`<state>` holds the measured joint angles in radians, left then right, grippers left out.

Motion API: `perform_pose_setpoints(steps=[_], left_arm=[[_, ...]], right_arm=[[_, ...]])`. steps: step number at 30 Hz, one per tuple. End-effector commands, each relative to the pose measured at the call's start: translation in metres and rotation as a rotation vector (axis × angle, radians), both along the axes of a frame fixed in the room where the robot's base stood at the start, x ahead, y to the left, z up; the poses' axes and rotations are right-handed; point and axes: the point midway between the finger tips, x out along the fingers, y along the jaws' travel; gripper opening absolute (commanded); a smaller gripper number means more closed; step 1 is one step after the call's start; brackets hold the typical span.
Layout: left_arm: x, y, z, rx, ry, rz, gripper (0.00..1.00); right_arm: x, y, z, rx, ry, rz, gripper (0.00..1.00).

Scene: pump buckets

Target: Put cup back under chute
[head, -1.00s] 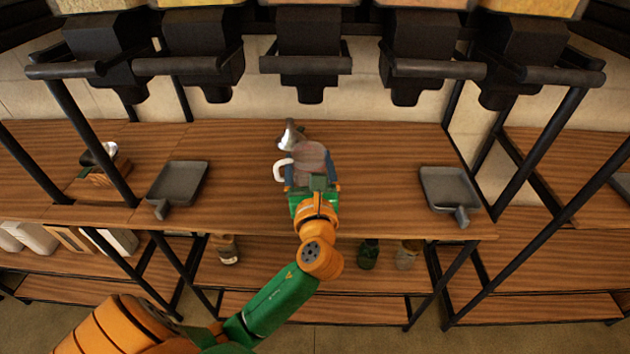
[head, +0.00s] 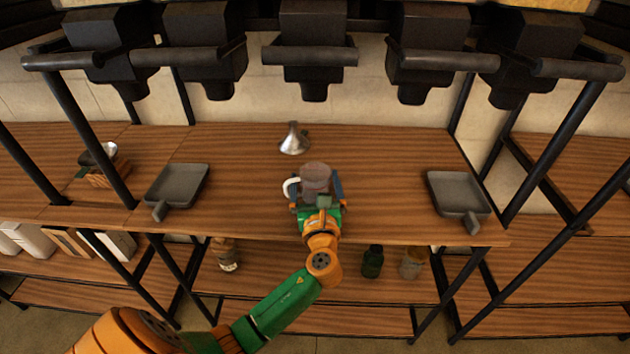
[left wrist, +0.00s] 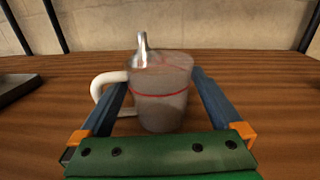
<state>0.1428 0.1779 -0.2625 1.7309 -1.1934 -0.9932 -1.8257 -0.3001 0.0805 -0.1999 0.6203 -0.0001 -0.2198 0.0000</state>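The cup (head: 316,176) is a clear, greyish measuring cup with a white handle on its left. In the left wrist view the cup (left wrist: 161,95) stands upright between the blue fingers, with a red line around it. My left gripper (head: 319,190) is shut on the cup over the front middle of the table; whether the cup's base touches the wood is unclear. Black chutes hang in a row above the table's back; the middle chute (head: 314,60) is behind and above the cup. My right gripper is not in view.
A silver funnel (head: 294,138) stands on the table (head: 380,170) behind the cup. Grey square trays lie left (head: 178,187) and right (head: 459,194). Black posts stand at the sides. Small jars (head: 373,261) sit on the shelf below.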

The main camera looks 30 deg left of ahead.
Motion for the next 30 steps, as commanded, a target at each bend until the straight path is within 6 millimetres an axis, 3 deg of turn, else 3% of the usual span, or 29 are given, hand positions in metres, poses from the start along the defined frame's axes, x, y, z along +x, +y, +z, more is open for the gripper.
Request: perform_pose_setpoints(steps=[7,21,30], left_arm=[[-0.007,-0.007,0.002,-0.001,0.001,-0.002,1.0],[-0.085,-0.069,0.001,-0.003,0.002,-0.001,1.0],[-0.094,-0.076,0.003,0.001,-0.001,0.001,1.0]], right_arm=[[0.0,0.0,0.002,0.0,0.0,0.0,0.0],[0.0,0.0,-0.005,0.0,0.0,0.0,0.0],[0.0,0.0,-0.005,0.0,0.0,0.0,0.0]])
